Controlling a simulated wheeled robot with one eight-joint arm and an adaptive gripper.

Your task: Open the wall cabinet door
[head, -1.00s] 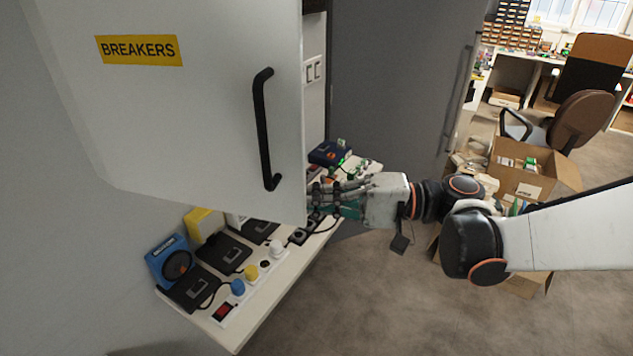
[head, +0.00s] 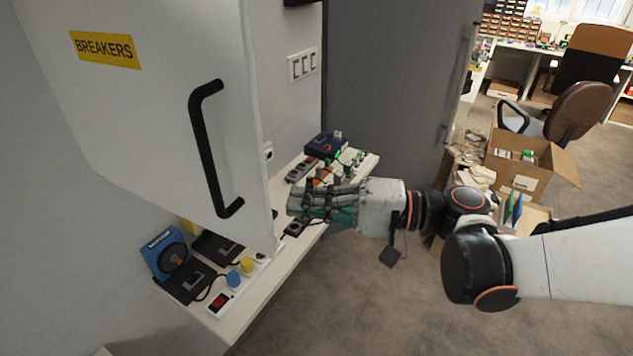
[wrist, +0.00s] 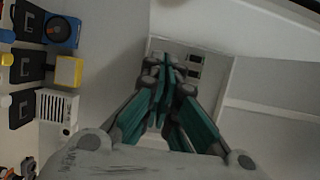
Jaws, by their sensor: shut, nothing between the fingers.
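The wall cabinet door (head: 150,130) is a large pale grey panel at the upper left of the head view, with a yellow BREAKERS label (head: 105,49). Its black bar handle (head: 207,150) is near the right edge. The door stands angled out from the wall; the cabinet's inside is hidden in the head view. My gripper (head: 291,203) is just right of the door's lower free edge, apart from the handle. Its fingers are shut and empty, also in the wrist view (wrist: 163,70). I cannot tell whether they touch the door.
A narrow shelf (head: 262,292) below the door holds a blue device (head: 165,252), black boxes and plugs. A wall switch plate (head: 303,65) is behind. A tall grey cabinet (head: 395,90) stands right of it. Open cartons (head: 522,165) sit on the floor at right.

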